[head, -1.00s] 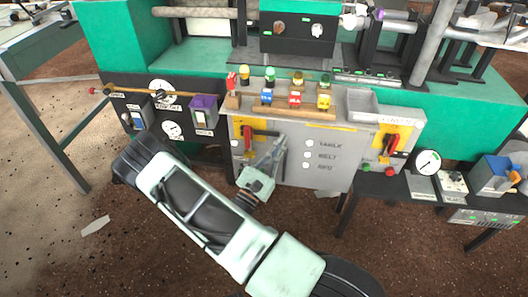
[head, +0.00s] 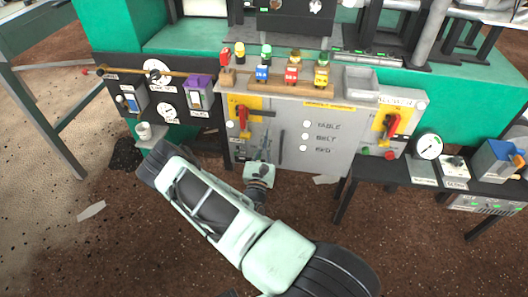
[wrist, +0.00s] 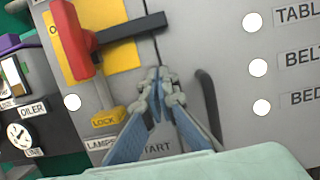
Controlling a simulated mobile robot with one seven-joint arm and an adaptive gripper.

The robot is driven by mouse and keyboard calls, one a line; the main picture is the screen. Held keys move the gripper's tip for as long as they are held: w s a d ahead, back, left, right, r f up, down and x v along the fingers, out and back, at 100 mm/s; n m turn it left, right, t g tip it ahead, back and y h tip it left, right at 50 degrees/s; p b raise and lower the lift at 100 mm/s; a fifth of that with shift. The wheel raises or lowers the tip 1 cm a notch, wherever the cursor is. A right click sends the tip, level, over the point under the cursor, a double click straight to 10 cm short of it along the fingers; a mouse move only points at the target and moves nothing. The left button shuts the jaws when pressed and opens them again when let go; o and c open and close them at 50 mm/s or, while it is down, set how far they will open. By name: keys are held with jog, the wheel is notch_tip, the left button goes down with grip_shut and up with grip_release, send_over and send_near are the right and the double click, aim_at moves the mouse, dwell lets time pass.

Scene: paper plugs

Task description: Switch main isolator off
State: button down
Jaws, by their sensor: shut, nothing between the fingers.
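A red rotary handle (head: 242,118) stands roughly upright on a yellow plate on the left of the grey cabinet. In the wrist view this red handle (wrist: 72,38) is large at upper left, with a dark bar (wrist: 130,33) running right from it. A similar red handle (head: 391,125) is on the cabinet's right side. I cannot read which is the main isolator. My gripper (head: 266,147) is shut and empty before the cabinet, right of and below the left handle. In the wrist view its fingertips (wrist: 160,76) are below the dark bar, apparently apart from it.
A yellow LOCK tab (wrist: 106,118) is below the left handle. A dark vertical pull (wrist: 208,103) is right of my fingers. Coloured padlocks (head: 292,74) stand on a wooden rack on the cabinet top. A black side table (head: 400,185) with a gauge is at right.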

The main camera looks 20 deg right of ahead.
jog(key=shift+w+d+r, duration=0.15)
jog(key=shift+w+r, duration=0.05)
jog(key=shift+r, duration=0.9)
jog(key=shift+w+d+r, duration=0.1)
jog(key=shift+w+r, duration=0.1)
jog(key=shift+r, duration=0.9)
